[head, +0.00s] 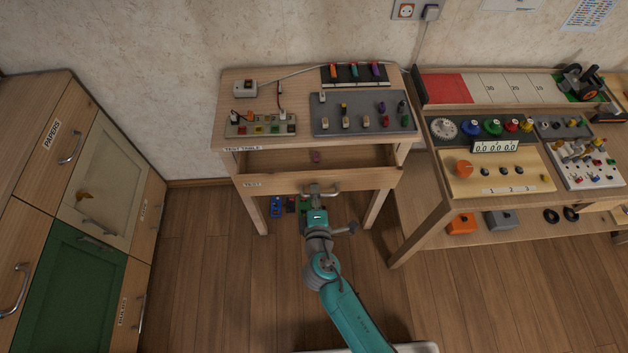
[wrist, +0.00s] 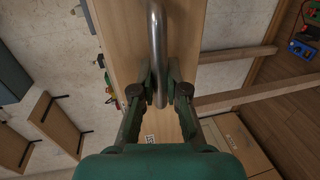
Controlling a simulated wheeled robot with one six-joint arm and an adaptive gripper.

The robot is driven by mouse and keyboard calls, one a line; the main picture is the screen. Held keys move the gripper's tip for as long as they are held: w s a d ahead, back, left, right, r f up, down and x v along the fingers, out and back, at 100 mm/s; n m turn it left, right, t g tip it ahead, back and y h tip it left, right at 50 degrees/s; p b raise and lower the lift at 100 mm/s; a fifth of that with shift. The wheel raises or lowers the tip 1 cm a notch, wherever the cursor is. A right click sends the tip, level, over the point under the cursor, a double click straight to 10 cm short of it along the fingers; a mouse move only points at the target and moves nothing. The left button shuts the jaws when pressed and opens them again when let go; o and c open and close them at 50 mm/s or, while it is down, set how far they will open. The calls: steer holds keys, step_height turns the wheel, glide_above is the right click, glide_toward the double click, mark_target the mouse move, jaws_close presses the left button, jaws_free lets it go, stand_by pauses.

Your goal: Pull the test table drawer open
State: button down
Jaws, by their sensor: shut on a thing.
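The test table (head: 225,110) stands against the wall in the head view. Its drawer (head: 275,182) is partly pulled out, and its inside shows behind the front panel. The metal bar handle (head: 333,190) is on the drawer front. My gripper (head: 314,190) is at the handle, in front of the drawer. In the wrist view, the fingers of my gripper (wrist: 160,88) are shut on the handle (wrist: 157,45), one on each side of the bar. The drawer front (wrist: 125,40) lies just behind it.
A wooden cabinet (head: 75,130) with doors and drawers stands at the left. A workbench with a control panel (head: 495,172) is at the right. Several small coloured things (head: 276,207) are on the floor under the table. Floor in front is clear.

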steer(key=f+v, duration=0.1)
steer(key=v, duration=0.7)
steer(key=shift+s+f, duration=0.35)
steer(key=shift+s, duration=0.05)
steer(key=c, duration=1.2)
jaws_free()
steer(key=shift+v, duration=5.95)
steer(key=shift+w, duration=0.1)
